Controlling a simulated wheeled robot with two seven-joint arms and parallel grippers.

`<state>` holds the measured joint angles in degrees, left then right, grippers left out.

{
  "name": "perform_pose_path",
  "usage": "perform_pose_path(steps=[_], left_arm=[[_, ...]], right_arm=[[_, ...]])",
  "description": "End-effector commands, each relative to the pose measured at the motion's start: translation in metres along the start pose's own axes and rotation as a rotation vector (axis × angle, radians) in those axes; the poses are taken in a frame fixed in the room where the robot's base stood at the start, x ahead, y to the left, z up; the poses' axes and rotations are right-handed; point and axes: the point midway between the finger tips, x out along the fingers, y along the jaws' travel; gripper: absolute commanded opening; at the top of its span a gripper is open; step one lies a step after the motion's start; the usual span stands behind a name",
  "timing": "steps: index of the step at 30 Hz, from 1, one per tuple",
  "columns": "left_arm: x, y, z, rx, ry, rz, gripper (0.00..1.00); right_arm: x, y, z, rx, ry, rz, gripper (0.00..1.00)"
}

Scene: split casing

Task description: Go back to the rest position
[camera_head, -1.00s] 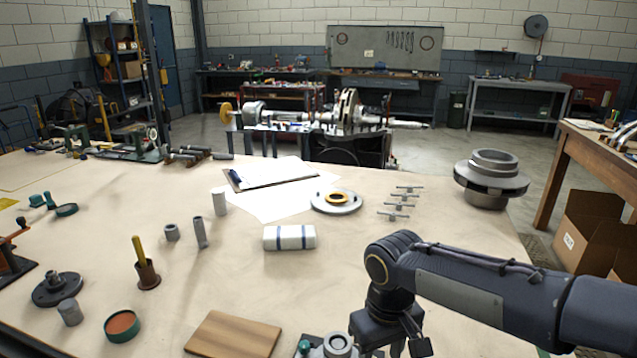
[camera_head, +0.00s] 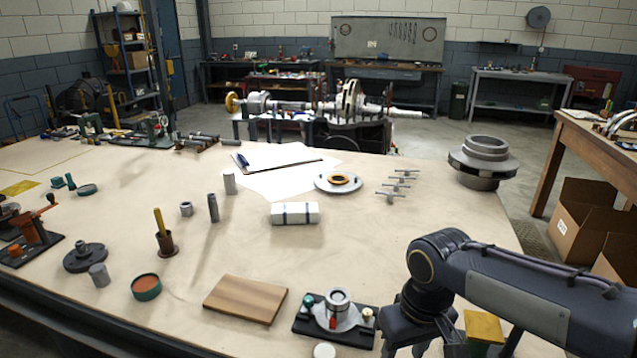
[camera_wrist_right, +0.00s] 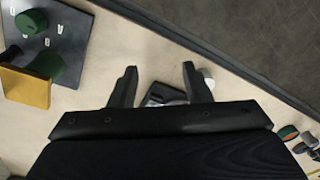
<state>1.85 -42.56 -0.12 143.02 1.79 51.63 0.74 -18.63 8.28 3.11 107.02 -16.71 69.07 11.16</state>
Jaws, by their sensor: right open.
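My right gripper (camera_head: 405,345) is at the lower right of the head view, low over the front of the table. In the right wrist view its two fingers (camera_wrist_right: 160,70) are spread apart with nothing held between them. A black plate with a silver ringed casing part (camera_head: 338,312) lies left of the gripper, clear of it. A dark object (camera_wrist_right: 165,94) shows behind the fingers in the wrist view, partly hidden by the gripper body. My left gripper is in no view.
A yellow block (camera_head: 483,326) stands close to my right arm; it also shows in the wrist view (camera_wrist_right: 27,86). A wooden board (camera_head: 246,299), a green-rimmed cup (camera_head: 146,287) and a white wrapped bundle (camera_head: 295,213) lie on the table (camera_head: 400,235).

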Motion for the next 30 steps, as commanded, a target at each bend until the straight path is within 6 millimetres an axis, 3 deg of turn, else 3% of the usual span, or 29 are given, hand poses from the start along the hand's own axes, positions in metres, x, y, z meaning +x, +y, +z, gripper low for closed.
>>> perform_pose_path(steps=[8, 18, 23, 30], left_arm=[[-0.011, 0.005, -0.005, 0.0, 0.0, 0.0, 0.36], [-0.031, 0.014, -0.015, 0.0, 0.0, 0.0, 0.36], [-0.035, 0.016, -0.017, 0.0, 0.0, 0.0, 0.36], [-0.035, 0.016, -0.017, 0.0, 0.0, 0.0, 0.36]], right_arm=[[-0.025, 0.021, 0.045, 0.107, 0.105, -0.075, 0.44], [-0.043, 0.027, 0.132, 0.339, 0.37, -0.194, 0.44], [-0.039, 0.022, 0.15, 0.402, 0.453, -0.215, 0.44], [-0.036, 0.02, 0.153, 0.419, 0.477, -0.22, 0.44]])
